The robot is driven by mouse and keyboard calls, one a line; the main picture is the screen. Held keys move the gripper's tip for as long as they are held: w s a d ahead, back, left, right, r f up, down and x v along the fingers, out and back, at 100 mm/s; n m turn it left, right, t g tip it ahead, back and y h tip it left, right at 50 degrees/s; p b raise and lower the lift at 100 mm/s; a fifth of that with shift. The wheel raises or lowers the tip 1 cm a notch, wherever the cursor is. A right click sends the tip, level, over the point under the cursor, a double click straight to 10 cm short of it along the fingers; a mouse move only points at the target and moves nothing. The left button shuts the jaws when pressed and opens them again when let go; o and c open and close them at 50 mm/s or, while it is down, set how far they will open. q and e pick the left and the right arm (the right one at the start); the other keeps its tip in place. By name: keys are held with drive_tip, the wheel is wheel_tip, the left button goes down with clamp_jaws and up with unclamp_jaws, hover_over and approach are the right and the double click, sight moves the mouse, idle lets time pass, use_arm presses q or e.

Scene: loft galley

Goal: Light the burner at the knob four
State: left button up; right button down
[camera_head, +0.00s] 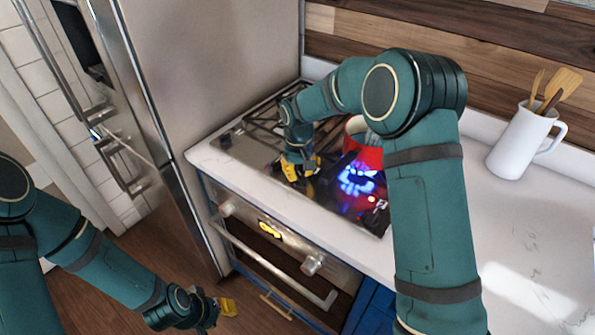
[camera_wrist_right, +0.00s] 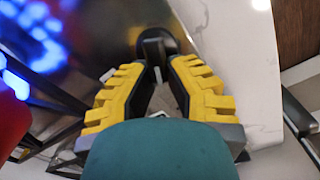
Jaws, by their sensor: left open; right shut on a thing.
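My right gripper (camera_head: 305,168) is over the front of the cooktop (camera_head: 262,160). In the right wrist view its yellow fingers (camera_wrist_right: 155,75) close in on a dark round knob (camera_wrist_right: 157,42) at their tips. No number on the knob is readable. A burner on the right part of the cooktop shows blue flames (camera_head: 357,180), right of the gripper. The flames also glow at the left of the right wrist view (camera_wrist_right: 35,40). My left gripper (camera_head: 228,306) is open and empty, low over the floor.
A red pot (camera_head: 367,154) stands behind the flames, partly hidden by my right arm. The oven front (camera_head: 265,235) has knobs and a long handle below the counter. A white jug (camera_head: 525,140) with wooden utensils stands at right. The right counter (camera_head: 530,240) is clear. A steel fridge (camera_head: 215,65) stands left.

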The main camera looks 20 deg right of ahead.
drive_tip(key=shift+f+m, duration=0.1)
drive_tip(key=shift+m, duration=0.2)
drive_tip(key=c, duration=0.9)
unclamp_jaws()
drive_tip(key=shift+c, duration=0.2)
wheel_tip(320, 180, up, 12)
